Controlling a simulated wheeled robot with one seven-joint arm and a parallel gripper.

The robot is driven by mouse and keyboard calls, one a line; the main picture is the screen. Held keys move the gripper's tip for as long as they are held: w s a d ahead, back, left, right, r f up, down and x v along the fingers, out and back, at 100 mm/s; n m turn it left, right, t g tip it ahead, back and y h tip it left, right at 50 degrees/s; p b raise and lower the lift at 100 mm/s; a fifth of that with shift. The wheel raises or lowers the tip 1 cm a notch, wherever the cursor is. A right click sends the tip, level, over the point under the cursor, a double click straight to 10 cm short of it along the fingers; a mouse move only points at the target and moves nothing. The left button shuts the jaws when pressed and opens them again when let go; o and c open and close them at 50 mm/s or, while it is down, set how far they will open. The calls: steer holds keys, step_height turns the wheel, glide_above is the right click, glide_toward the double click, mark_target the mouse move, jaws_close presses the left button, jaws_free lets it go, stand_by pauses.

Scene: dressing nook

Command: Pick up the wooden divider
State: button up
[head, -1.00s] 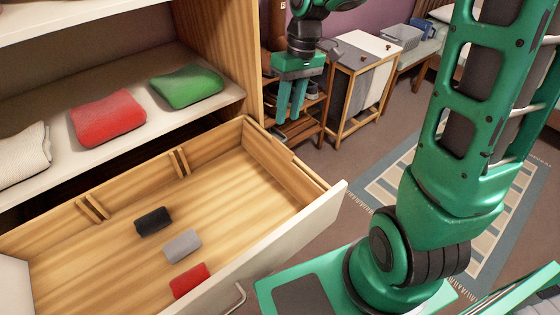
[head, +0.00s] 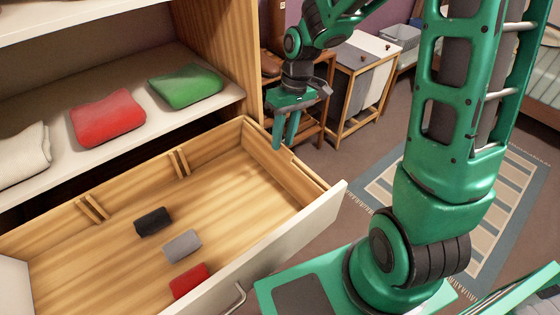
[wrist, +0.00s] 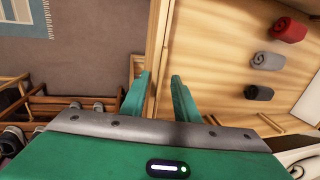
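My gripper (head: 284,142) is open and empty, pointing down near the drawer's right side wall, close to its back corner. In the wrist view its fingers (wrist: 161,80) are apart, with the wooden side wall (wrist: 158,40) running up between them in the picture. The open drawer (head: 225,200) has paired wooden ribs (head: 180,162) along its back wall. I cannot clearly make out a separate wooden divider. The right wall looks stepped along its top (head: 293,161), and I cannot tell whether a board lies against it.
In the drawer lie a black roll (head: 153,221), a grey roll (head: 183,246) and a red roll (head: 190,280). Folded red (head: 108,117) and green (head: 186,87) cloths lie on the shelf above. A shoe rack (wrist: 60,108) and a hamper (head: 358,85) stand beyond the drawer.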

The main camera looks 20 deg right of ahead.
jaws_close()
steer(key=shift+d, duration=0.1)
stand_by(1.2)
